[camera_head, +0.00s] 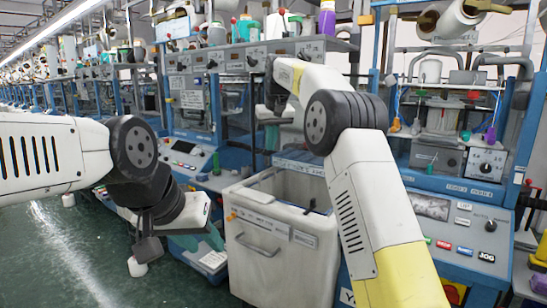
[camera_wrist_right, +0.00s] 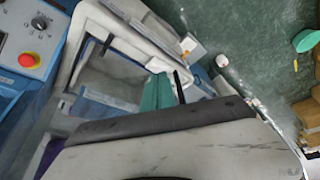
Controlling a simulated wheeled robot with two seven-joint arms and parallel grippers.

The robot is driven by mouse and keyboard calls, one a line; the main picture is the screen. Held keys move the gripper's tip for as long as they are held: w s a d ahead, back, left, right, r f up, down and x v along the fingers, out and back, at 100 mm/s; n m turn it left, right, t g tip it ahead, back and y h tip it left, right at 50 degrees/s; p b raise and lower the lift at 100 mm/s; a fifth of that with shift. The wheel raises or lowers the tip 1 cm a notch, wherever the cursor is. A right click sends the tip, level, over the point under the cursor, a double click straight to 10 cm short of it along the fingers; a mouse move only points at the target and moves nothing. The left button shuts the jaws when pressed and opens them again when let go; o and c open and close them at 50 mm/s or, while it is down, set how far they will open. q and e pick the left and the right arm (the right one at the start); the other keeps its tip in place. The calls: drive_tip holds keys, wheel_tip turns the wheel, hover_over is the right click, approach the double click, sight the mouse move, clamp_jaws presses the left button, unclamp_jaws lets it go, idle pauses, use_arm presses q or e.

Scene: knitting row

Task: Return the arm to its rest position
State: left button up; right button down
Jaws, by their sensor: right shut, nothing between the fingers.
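My right arm rises from the bottom right in the head view and bends left at a black joint. Its gripper (camera_head: 271,138) hangs in front of the machines, above and behind the white bin, partly hidden by the wrist. In the right wrist view its teal fingers (camera_wrist_right: 160,92) are together with nothing between them. My left arm comes in from the left. Its gripper (camera_head: 198,242) points down beside the bin, with two teal fingers apart and no object seen between them.
A white wheeled bin (camera_head: 270,262) stands between the arms; its rim also shows in the right wrist view (camera_wrist_right: 72,52). Blue knitting machines (camera_head: 455,190) line the back and right. Green floor (camera_head: 75,255) is open at left. Brown boxes (camera_wrist_right: 306,112) lie at right in the wrist view.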

drive_tip(key=s+d+r+m, duration=0.1)
drive_tip(key=s+d+r, duration=0.1)
drive_tip(key=s+d, duration=0.65)
drive_tip(key=s+d+r+m, duration=0.15)
drive_tip(key=s+d, duration=0.45)
drive_tip(key=s, duration=0.6)
drive_tip(key=s+d+f+t, duration=0.1)
drive_tip(key=s+f, duration=0.5)
drive_tip(key=s, duration=0.4)
drive_tip(key=s+d+f+t, duration=0.1)
drive_tip(key=s+d+f, duration=0.1)
drive_tip(key=s+f, duration=0.4)
drive_tip(key=s+m, duration=0.1)
drive_tip(key=s, duration=0.4)
drive_tip(key=shift+s+y, duration=0.2)
drive_tip(key=shift+y, duration=0.1)
